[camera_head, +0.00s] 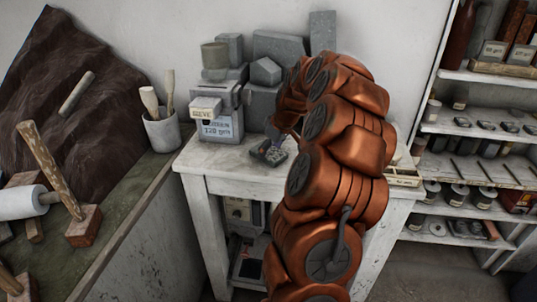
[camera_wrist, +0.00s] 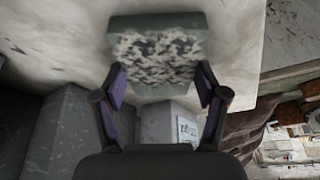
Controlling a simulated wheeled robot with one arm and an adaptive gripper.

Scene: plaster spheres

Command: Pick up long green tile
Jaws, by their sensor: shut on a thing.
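The tile (camera_wrist: 157,52) is a grey-green slab with a mottled white and dark face, seen in the upper middle of the wrist view. My gripper (camera_wrist: 161,80) is shut on it, with one purple-padded finger at each side of its near end. In the head view a small dark slab with a speckled face (camera_head: 269,153) shows at the gripper, over the white table; it looks like the same tile. My copper arm hides much of the gripper there. I cannot tell whether the tile touches the tabletop.
A white table (camera_head: 208,158) bears a grey weighing machine (camera_head: 217,117) and grey blocks (camera_head: 266,71) behind the gripper. A workbench with a tool pot (camera_head: 162,131) and mallet (camera_head: 83,226) stands left. Shelves (camera_head: 480,130) stand right. The table's front left is clear.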

